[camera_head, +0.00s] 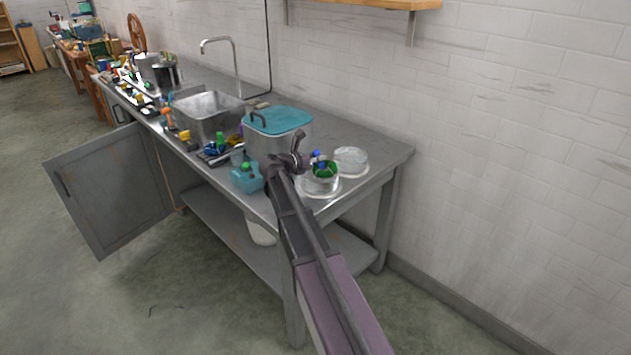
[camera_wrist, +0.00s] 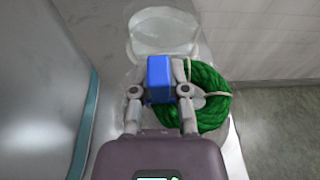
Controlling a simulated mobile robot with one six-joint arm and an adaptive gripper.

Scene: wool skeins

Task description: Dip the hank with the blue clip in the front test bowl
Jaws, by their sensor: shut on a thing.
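A green hank (camera_wrist: 207,92) with a blue clip (camera_wrist: 159,79) shows in the wrist view. My gripper (camera_wrist: 160,92) is shut on the blue clip, and the hank hangs from it. In the head view my gripper (camera_head: 301,160) is over the right end of the steel counter, with the blue clip (camera_head: 318,156) at its right. The green hank (camera_head: 324,170) is at the front bowl (camera_head: 320,186), a clear bowl on a white base. It looks to be in or just over that bowl; I cannot tell how deep. A second clear bowl (camera_head: 351,160) stands behind it.
A steel pot with a teal lid (camera_head: 278,120) stands close to the left of my gripper. A blue jug (camera_head: 246,178) is at the counter's front edge. The sink (camera_head: 208,116) and several small items lie farther left. A cabinet door (camera_head: 105,185) hangs open.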

